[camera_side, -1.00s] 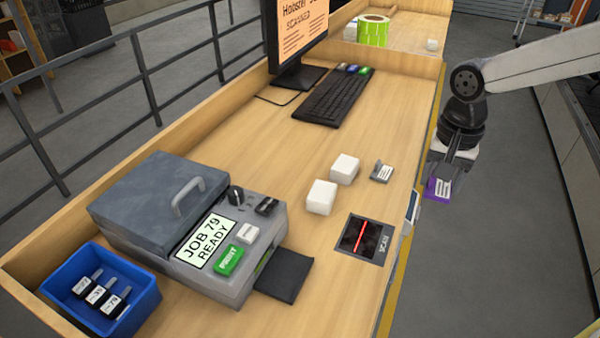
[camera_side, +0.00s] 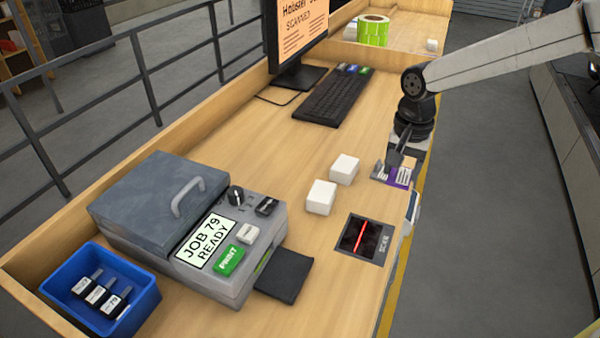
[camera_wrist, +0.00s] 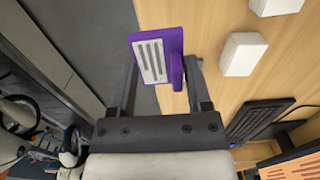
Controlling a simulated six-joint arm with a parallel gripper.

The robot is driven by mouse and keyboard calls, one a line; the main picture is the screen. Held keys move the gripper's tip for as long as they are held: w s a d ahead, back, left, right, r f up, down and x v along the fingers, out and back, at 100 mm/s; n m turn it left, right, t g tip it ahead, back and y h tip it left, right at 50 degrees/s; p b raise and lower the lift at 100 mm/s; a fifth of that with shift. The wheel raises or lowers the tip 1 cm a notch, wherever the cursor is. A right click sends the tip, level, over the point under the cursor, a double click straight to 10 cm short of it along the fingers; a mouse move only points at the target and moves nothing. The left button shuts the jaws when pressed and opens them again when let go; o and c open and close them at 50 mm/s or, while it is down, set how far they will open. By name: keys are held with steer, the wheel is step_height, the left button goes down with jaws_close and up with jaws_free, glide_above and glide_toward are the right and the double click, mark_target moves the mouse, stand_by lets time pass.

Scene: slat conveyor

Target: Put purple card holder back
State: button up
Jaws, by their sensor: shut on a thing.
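The purple card holder (camera_wrist: 158,57) has a white label with grey lines. It sits between the two fingers of my gripper (camera_wrist: 160,80) in the wrist view, over the edge of the wooden bench. In the side view the purple card holder (camera_side: 402,176) shows under my gripper (camera_side: 396,160), at the right edge of the bench. My gripper is shut on it. I cannot tell whether the purple holder touches the bench.
Two white blocks (camera_side: 322,197) stand left of the holders. A scanner window (camera_side: 364,240) with a red line lies nearer the front. A grey printer (camera_side: 165,205), a blue bin (camera_side: 72,292) and a black keyboard (camera_side: 335,100) are farther left and back.

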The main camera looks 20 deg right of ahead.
glide_above(373, 195)
steer(key=f, duration=0.5)
steer(key=shift+s+f, duration=0.3)
steer(key=shift+f, duration=0.1)
steer(key=shift+w+f, duration=0.2)
steer(key=shift+f, duration=1.55)
steer(key=shift+f, duration=0.15)
steer(key=o, duration=1.2)
steer(key=shift+o, duration=0.2)
step_height(373, 195, up, 12)
steer(key=shift+r, duration=0.2)
